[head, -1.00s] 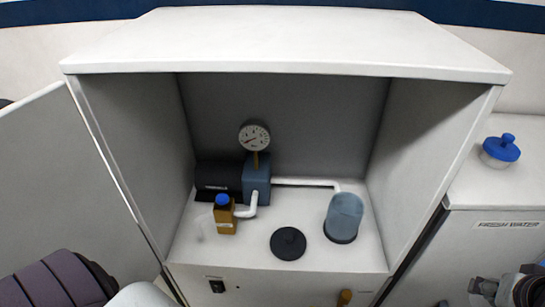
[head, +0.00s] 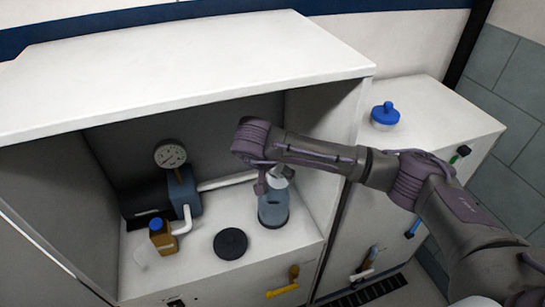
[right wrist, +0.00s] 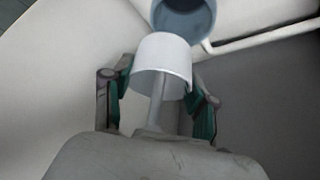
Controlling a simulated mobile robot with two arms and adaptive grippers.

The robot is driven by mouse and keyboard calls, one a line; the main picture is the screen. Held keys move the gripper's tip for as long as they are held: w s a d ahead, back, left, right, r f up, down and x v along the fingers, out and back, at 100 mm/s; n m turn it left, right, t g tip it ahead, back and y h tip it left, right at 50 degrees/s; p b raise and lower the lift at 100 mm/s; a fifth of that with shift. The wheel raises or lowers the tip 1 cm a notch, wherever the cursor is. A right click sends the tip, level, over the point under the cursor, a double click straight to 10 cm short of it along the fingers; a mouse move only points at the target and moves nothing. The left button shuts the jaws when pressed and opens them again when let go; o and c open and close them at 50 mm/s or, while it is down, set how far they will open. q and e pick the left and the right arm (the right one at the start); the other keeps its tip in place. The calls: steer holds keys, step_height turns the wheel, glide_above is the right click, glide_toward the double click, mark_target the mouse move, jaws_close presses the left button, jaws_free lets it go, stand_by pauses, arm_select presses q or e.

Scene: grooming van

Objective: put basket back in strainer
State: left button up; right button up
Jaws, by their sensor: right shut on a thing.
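The strainer bowl (head: 272,210) is a clear blue cup standing upright on the cabinet floor. The right wrist view shows its round open mouth (right wrist: 183,16) just beyond the basket. In the head view the basket (head: 284,173) is a pale shape at the gripper, over the bowl and partly hidden by my arm. Whether it touches the rim, I cannot tell. The black round lid (head: 230,243) lies flat left of the bowl. My left gripper is out of view.
The cabinet's roof (head: 190,70) and right wall (head: 322,185) close in around my right arm. A pump (head: 183,192) with a gauge (head: 170,155), a white pipe (head: 228,182) and a brown bottle (head: 162,238) stand left.

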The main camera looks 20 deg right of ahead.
mark_target(273, 181)
steer(key=m, duration=0.1)
steer(key=w+a+m+g+h+p, duration=0.1)
steer(key=m, duration=0.1)
steer(key=shift+w, duration=0.15)
steer(key=shift+f+m+g, duration=0.3)
arm_select(q)
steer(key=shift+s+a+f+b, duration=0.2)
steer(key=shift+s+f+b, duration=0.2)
steer(key=shift+b, duration=0.9)
arm_select(e)
steer(key=shift+f, duration=2.2)
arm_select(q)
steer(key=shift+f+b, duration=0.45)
arm_select(e)
steer(key=shift+f, duration=0.45)
arm_select(q)
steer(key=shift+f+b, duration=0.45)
steer(key=shift+b, duration=0.05)
arm_select(e)
steer(key=shift+f, duration=0.55)
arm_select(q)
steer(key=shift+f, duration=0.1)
arm_select(e)
steer(key=shift+f, duration=0.1)
